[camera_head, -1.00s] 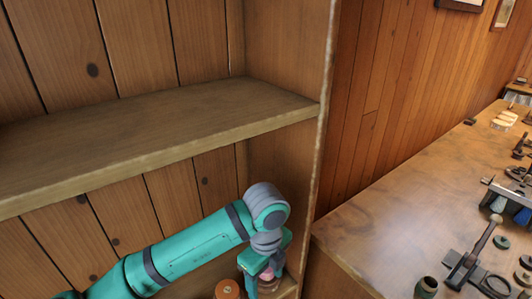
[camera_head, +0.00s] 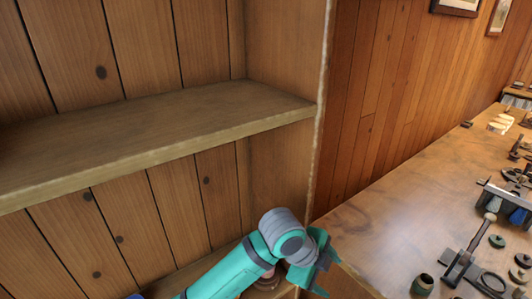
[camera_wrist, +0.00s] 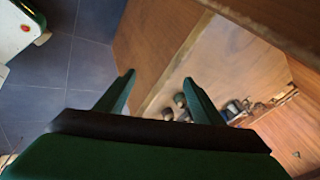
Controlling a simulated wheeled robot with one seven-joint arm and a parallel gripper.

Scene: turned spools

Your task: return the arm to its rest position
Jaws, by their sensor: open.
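My teal arm reaches up from the bottom of the head view, in front of the lower part of the shelf unit (camera_head: 170,150). My gripper (camera_head: 324,276) is at the arm's end, beside the unit's right side panel and near the workbench corner. In the wrist view my gripper (camera_wrist: 160,80) has its two green fingers apart with nothing between them. A turned spool (camera_head: 267,283) stands on the lower shelf, partly hidden behind my arm.
The workbench (camera_head: 385,225) on the right carries tools and small turned parts, including a dark green pot (camera_head: 423,284). Its near left part is clear. The upper shelf (camera_head: 150,135) is bare where seen. Grey floor tiles (camera_wrist: 60,75) show in the wrist view.

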